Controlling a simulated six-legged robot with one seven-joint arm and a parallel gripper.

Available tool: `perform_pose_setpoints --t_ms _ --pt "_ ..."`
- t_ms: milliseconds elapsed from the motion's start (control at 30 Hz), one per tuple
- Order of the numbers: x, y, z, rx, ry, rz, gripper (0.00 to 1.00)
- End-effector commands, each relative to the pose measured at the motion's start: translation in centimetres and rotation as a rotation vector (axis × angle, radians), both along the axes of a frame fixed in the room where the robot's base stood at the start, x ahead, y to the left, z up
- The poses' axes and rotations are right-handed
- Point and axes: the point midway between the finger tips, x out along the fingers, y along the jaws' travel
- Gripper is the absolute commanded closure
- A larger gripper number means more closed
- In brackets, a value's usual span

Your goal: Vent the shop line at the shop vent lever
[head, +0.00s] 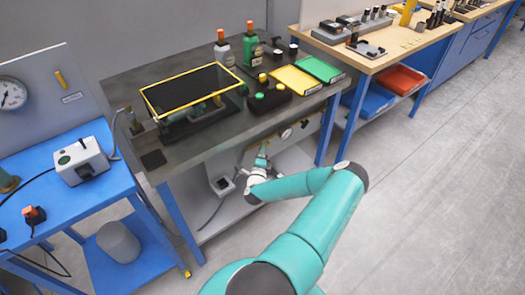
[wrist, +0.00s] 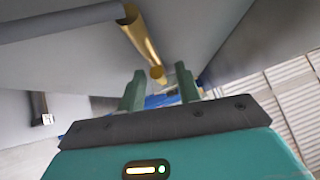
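A yellow lever (wrist: 142,38) hangs from the end of a grey pipe (wrist: 65,20) in the wrist view. I take it to be the shop vent lever; I see no label on it. Its rounded lower end appears between the two teal fingers of my gripper (wrist: 160,88). The fingers are apart with nothing clamped between them. I cannot tell whether the lever end is inside the gap or beyond it. In the head view my gripper (head: 262,161) is low under the front edge of the dark bench (head: 190,150), and the lever cannot be made out there.
Blue bench legs (head: 181,225) stand on either side. A blue table (head: 100,190) is left; open floor (head: 440,190) lies right.

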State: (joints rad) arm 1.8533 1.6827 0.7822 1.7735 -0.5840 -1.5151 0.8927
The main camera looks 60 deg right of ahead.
Motion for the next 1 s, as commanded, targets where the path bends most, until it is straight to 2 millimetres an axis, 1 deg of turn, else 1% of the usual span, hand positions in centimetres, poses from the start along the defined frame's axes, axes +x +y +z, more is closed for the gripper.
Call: perform_pose_setpoints --t_ms 200,233,300,367,400,767,1000 --pt "0.03 -0.02 -0.01 0.000 0.000 0.001 0.66" --pt "0.02 -0.03 -0.01 0.000 0.000 0.001 0.70" --pt "0.02 -0.02 -0.02 0.000 0.000 0.001 0.84" --pt "0.02 -0.02 -0.02 0.000 0.000 0.001 0.96" --pt "0.01 -0.02 -0.02 0.000 0.000 0.001 1.00" --pt "0.07 0.02 -0.16 -0.027 0.015 0.003 1.00" --pt "0.14 0.01 -0.66 -0.127 0.067 0.005 1.00"
